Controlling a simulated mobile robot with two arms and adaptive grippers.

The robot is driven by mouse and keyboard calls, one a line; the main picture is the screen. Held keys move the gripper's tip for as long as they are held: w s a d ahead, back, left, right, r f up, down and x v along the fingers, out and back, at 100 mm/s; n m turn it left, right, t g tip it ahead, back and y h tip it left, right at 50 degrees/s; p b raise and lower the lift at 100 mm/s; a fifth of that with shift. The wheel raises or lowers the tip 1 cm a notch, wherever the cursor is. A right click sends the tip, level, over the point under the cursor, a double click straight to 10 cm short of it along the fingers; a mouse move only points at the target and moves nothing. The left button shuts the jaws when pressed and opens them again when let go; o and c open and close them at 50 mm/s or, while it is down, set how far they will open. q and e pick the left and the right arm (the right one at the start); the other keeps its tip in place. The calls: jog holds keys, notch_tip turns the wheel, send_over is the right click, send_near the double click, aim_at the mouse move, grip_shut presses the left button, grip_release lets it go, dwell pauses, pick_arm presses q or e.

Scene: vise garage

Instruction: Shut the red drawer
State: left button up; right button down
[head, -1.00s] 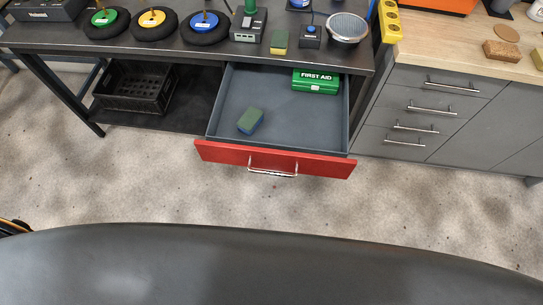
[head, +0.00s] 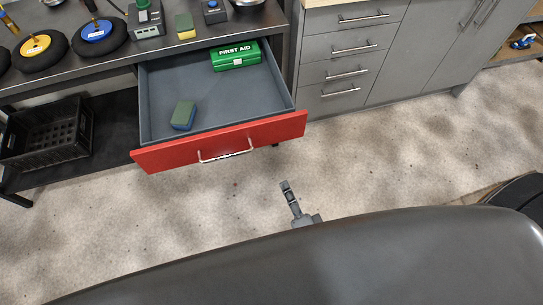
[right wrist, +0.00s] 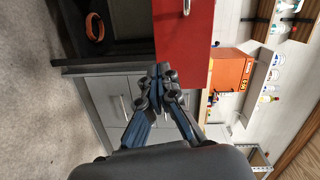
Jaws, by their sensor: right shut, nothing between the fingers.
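The red drawer (head: 270,129) under the dark workbench is pulled well out in the head view. Its silver handle (head: 226,156) is on the red front. Inside lie a green first aid box (head: 236,58) and a green-and-blue sponge (head: 184,115). My right gripper (head: 287,187) shows below and right of the drawer front, apart from it. In the right wrist view the right gripper (right wrist: 162,72) is shut and empty, and the red front (right wrist: 184,40) appears behind its tips, with part of the handle at the top. My left gripper is not in view.
A black crate (head: 50,140) sits on the lower shelf at left. Grey cabinets (head: 340,60) with bar handles stand right of the bench. The concrete floor (head: 400,150) before them is clear. Wheels and tools stand on the benchtop.

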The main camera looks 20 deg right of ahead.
notch_tip(320, 180, up, 3)
jog(key=m+h, duration=0.2)
jog(key=m, duration=0.1)
pick_arm(q)
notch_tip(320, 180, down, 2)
jog(key=shift+b, duration=0.65)
pick_arm(e)
send_near(272, 134)
jog(key=shift+m+t, duration=0.3)
jog(key=shift+t, duration=0.1)
jog(key=w, duration=0.4)
jog(key=w+f, duration=0.1)
jog(key=w, duration=0.2)
jog(key=shift+d, duration=0.1)
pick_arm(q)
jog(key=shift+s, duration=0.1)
